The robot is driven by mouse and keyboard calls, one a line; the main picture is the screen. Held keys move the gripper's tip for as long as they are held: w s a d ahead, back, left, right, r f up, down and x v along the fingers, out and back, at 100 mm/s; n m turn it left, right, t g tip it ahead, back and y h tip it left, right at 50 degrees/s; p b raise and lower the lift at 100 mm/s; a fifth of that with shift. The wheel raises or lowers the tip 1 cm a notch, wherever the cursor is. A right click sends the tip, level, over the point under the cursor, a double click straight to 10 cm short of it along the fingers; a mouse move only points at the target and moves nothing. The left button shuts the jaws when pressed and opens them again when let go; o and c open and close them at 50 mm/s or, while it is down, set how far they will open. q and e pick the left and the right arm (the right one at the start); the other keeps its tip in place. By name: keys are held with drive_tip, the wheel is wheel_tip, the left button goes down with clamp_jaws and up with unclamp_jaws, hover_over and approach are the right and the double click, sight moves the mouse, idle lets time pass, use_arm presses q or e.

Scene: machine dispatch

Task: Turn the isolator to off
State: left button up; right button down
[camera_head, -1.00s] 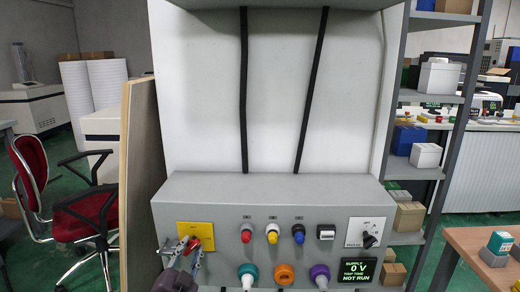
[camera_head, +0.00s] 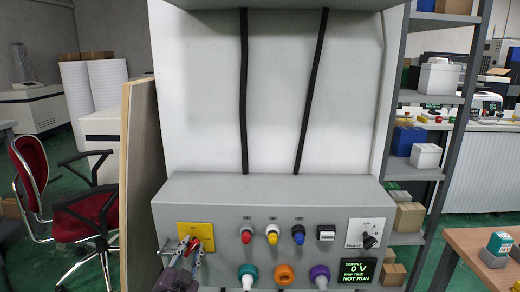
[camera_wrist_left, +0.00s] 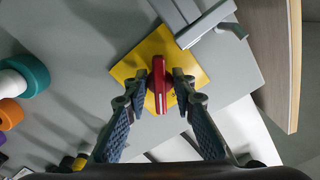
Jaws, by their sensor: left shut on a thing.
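The isolator is a yellow square plate (camera_head: 204,230) with a red handle (camera_head: 188,242), at the left end of the grey panel. My left gripper (camera_head: 190,247) is at the plate and shut on the red handle, partly hiding it in the head view. In the left wrist view, the red handle (camera_wrist_left: 158,82) stands between the two fingers (camera_wrist_left: 160,97), over the yellow plate (camera_wrist_left: 132,64). I cannot read the plate's markings. My right gripper is in neither view.
The grey panel (camera_head: 285,186) also carries red, yellow and blue knobs, a rotary switch (camera_head: 369,241) and coloured sockets below. A wooden board (camera_head: 140,180) stands close on the left.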

use_arm(q)
drive_tip(key=shift+n+p, duration=0.55)
drive_tip(key=shift+n, duration=1.55)
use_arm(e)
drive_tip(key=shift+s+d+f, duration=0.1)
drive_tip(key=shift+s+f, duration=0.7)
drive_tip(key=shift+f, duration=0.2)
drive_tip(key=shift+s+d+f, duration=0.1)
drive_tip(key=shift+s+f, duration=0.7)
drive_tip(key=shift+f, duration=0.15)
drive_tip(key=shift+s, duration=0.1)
use_arm(q)
drive_tip(key=shift+n+p, duration=0.4)
drive_tip(key=shift+n, duration=1.1)
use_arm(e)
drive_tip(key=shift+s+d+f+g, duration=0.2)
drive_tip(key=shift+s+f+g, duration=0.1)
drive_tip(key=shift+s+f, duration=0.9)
use_arm(q)
drive_tip(key=o, duration=1.1)
drive_tip(key=shift+s, duration=0.15)
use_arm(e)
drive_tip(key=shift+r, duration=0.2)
